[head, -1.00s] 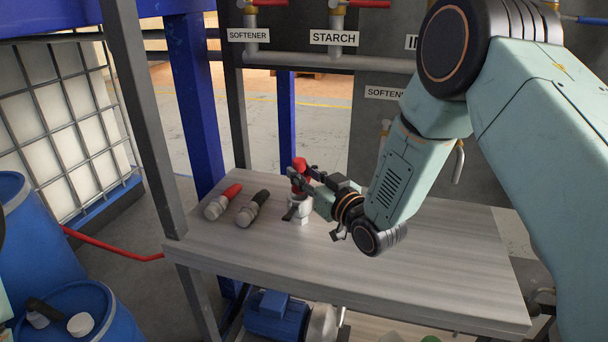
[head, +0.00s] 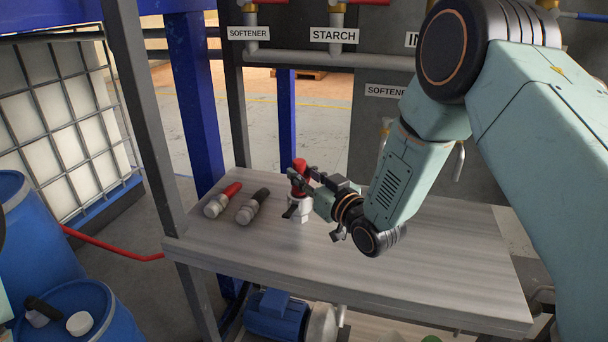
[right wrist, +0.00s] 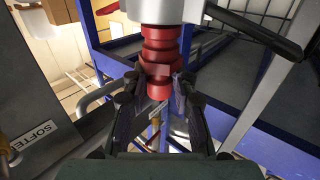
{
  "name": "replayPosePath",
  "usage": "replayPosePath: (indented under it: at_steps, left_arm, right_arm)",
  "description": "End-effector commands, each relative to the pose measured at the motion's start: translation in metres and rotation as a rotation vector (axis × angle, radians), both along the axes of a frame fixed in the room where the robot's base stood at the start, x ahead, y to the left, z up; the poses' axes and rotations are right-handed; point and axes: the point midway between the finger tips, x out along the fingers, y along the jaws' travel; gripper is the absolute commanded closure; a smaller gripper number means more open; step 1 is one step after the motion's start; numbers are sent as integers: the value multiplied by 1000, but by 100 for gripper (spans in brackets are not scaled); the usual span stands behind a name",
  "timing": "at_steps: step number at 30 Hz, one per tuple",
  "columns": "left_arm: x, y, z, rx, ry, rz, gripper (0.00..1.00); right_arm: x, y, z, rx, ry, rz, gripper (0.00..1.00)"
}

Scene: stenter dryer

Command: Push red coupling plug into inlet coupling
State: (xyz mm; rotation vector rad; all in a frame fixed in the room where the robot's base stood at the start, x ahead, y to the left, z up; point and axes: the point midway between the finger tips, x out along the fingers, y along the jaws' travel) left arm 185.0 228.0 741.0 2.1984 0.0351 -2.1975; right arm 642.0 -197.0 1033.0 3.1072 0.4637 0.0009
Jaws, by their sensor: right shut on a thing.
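The red coupling plug (head: 300,164) stands upright near the left-back part of the bench. My right gripper (head: 300,180) is shut on it from the right side. In the right wrist view the red plug (right wrist: 159,50) shows stepped rings, with my right gripper's fingers (right wrist: 158,92) on either side of its end. The pale grey inlet coupling (head: 304,208) is upright on the bench directly below the plug. In the right wrist view the plug meets a pale coupling body (right wrist: 165,9) at the top edge. I cannot tell how deep it sits. My left gripper is out of view.
A red-ended fitting (head: 222,201) and a black-ended fitting (head: 252,206) lie on the bench (head: 400,265), left of the coupling. Grey and blue posts stand at its left edge. Labelled pipes (head: 335,60) run behind. The bench's right side is clear.

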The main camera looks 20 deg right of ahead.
Motion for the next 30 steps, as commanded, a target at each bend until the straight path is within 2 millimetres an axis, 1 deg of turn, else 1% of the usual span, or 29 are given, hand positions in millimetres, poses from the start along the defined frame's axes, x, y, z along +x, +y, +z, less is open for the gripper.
replayPosePath:
  at_steps: [30]
  left_arm:
    - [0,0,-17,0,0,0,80]
  right_arm:
    - [0,0,-22,0,0,0,100]
